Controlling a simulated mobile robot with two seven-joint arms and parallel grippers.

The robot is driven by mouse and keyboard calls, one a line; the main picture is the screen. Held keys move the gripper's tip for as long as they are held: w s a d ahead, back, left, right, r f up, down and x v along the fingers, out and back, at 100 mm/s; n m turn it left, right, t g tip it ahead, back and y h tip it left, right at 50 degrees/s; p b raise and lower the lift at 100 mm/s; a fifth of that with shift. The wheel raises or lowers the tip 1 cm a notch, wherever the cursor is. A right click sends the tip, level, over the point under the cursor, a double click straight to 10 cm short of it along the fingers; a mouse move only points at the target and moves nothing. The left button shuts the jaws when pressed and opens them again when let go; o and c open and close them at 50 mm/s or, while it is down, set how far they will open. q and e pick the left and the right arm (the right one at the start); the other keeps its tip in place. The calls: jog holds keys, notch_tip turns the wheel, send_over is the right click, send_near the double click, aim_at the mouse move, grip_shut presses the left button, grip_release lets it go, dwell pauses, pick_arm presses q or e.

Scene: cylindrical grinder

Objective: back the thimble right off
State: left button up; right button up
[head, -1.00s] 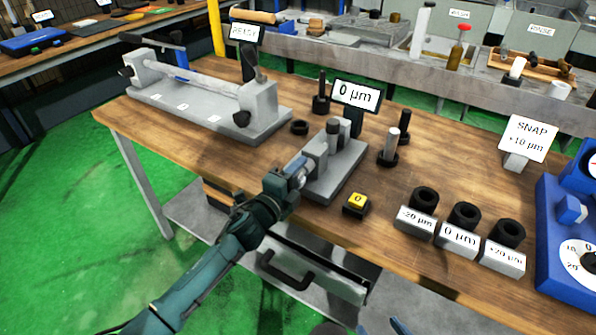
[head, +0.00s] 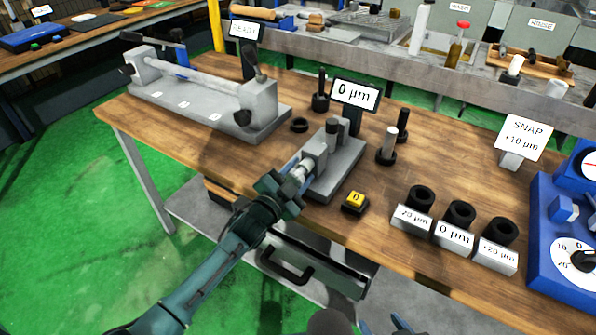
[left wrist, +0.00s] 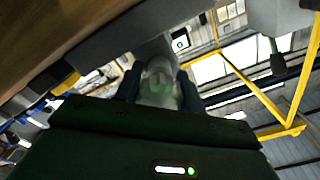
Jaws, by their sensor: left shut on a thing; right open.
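The grey micrometer stand (head: 338,168) sits on the wooden bench, with a display (head: 355,94) reading 0 µm behind it. The pale metal thimble (head: 302,169) points from the stand towards the bench's front edge. My left gripper (head: 294,178) is shut on the thimble, in line with it. In the left wrist view the thimble (left wrist: 158,84) shows between the two dark fingers (left wrist: 160,90); the gripper body hides its near end. My right gripper (head: 383,326) shows only as two tips, apart and empty, at the bottom edge.
A yellow 0 button (head: 355,199) lies close right of the stand. Labelled blocks with black rings (head: 455,231) stand further right, beside a blue device (head: 567,235). A dark ring (head: 299,125) and posts stand behind. A long fixture (head: 215,105) is at left.

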pick_arm(q)
jog(key=shift+n, duration=0.5)
jog(key=o, duration=1)
jog(key=v, duration=1.3)
jog(key=shift+s+a, duration=0.1)
